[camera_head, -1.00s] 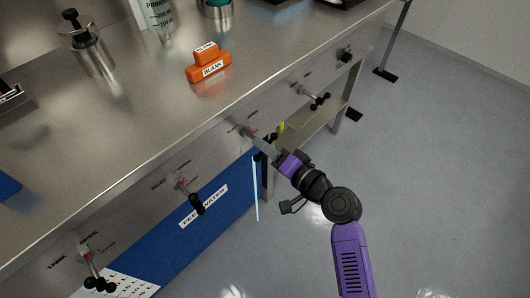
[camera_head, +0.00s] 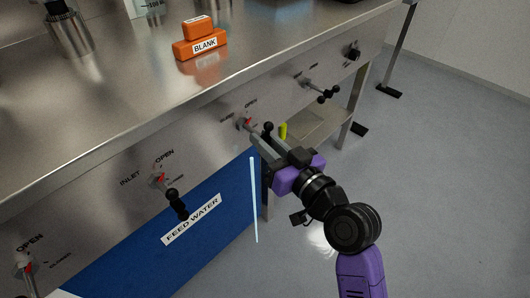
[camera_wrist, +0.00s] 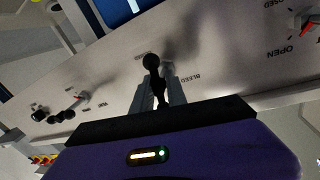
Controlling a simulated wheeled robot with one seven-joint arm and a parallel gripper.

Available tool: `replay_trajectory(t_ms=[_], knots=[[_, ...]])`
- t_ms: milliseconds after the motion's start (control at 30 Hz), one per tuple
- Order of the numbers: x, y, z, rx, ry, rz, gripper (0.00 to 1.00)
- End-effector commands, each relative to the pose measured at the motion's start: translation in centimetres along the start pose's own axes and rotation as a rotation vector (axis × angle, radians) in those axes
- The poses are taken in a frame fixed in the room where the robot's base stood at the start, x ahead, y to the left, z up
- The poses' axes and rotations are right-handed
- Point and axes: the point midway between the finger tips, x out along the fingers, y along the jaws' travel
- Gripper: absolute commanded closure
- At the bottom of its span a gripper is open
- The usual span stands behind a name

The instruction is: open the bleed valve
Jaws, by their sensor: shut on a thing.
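The bleed valve (camera_head: 245,122) is on the steel front panel below the bench edge, with a red mark at its base and a black-knobbed lever. In the wrist view, the black lever (camera_wrist: 152,64) stands between my grey fingers, beside the BLEED label on the panel. My gripper (camera_head: 262,143) is shut on this lever; its fingers also show in the wrist view (camera_wrist: 158,92). Much of the lever is hidden by the fingers. The exact angle of the valve is hard to tell.
The inlet valve (camera_head: 168,190) is to the left, above the blue FEED WATER panel (camera_head: 212,213). Another black-handled valve (camera_head: 322,92) and a black knob (camera_head: 353,50) are to the right. Orange BLANK blocks (camera_head: 200,46) lie on the bench top.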

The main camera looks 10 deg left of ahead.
Motion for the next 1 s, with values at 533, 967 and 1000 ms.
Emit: replay_trajectory(t_ms=[533,967,1000], knots=[[-0.15,1.12,0.44,-0.196,0.030,0.021,1.00],[-0.16,1.12,0.18,-0.202,0.034,0.022,0.80],[-0.15,1.09,0.17,-0.202,0.034,0.021,0.72]])
